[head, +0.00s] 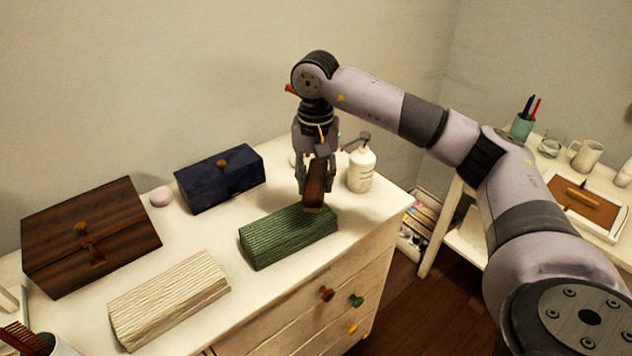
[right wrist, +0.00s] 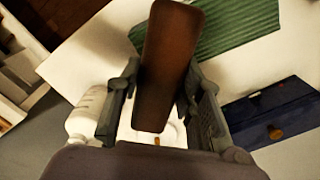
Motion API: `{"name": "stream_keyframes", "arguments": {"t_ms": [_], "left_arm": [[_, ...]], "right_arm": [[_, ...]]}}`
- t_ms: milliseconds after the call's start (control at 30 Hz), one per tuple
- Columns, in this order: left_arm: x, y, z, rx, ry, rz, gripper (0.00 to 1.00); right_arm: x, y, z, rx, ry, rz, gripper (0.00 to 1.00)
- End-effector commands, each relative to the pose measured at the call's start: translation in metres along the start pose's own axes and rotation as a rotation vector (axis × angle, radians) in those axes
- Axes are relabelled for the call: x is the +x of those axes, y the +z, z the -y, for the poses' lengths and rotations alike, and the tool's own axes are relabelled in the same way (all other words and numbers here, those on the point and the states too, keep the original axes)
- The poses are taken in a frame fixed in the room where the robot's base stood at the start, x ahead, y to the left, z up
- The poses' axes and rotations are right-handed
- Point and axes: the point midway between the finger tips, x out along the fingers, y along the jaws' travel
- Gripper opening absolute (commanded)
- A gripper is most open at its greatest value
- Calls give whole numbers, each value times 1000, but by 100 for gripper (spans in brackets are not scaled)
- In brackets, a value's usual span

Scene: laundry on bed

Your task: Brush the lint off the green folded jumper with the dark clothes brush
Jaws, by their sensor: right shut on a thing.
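The green folded jumper (head: 285,240) lies on the white dresser top, a ribbed block near the front edge. It also shows in the wrist view (right wrist: 235,28). My right gripper (head: 316,182) is above the jumper's far right end, pointing down. It is shut on the dark brown clothes brush (head: 314,190), which stands steeply between the fingers. In the wrist view the brush (right wrist: 168,60) overlaps the jumper's edge. I cannot tell whether its lower end touches the jumper. The bristles and any lint do not show clearly. My left gripper is out of view.
A cream folded knit (head: 168,298) lies left of the jumper. A dark blue box (head: 218,182) and a brown wooden box (head: 90,238) stand behind. A white pump bottle (head: 361,170) stands close to the right of my gripper. The dresser's edge (head: 375,228) is near the jumper.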

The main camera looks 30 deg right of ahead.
Motion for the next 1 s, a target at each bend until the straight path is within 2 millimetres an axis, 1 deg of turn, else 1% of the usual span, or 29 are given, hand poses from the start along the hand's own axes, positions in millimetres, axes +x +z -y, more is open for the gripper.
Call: {"name": "stream_keyframes", "arguments": {"t_ms": [33, 333, 433, 733, 1000], "left_arm": [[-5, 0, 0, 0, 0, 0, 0], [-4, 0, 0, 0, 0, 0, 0], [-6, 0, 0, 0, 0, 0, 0], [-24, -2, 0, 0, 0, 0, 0], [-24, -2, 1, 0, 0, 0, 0]], "right_arm": [[-6, 0, 0, 0, 0, 0, 12], [-6, 0, 0, 0, 0, 0, 12], [-9, 0, 0, 0, -1, 0, 12], [-36, 0, 0, 0, -2, -1, 12], [-36, 0, 0, 0, -1, 0, 12]]}}
